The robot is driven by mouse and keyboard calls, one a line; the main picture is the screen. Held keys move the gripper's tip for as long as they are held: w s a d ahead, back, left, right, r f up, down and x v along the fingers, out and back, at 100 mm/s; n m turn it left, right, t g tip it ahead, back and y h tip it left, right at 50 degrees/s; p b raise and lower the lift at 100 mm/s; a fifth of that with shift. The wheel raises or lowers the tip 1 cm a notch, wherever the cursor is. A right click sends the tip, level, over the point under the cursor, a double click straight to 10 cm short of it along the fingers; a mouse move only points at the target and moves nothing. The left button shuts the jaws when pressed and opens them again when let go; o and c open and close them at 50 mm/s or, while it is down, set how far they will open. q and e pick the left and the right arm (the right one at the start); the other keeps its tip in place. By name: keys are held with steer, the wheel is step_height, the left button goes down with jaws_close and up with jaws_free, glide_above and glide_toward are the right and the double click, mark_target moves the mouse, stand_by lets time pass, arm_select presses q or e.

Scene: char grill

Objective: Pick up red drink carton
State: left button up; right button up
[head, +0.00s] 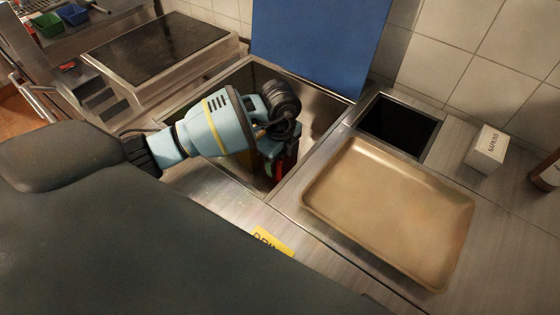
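My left gripper (279,152) reaches down into an open metal well (322,113) in the counter. A narrow red piece (279,171), possibly the red drink carton, shows right at its fingers. My gripper and wrist cover most of this red thing, so its shape is hidden. I cannot tell whether the fingers are closed on it or only beside it. My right gripper is not in view.
A bronze-coloured tray (388,212) lies on the counter to the right. Behind it are a dark square opening (399,125) and a white napkin box (487,149). A blue panel (318,40) stands behind the well. A flat grill (155,50) is at the upper left.

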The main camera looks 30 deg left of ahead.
arm_select(q)
steer(key=c, duration=0.5)
steer(key=shift+r, duration=0.1)
step_height(320, 180, up, 10)
steer(key=shift+f+p, duration=0.1)
steer(key=shift+p, duration=0.25)
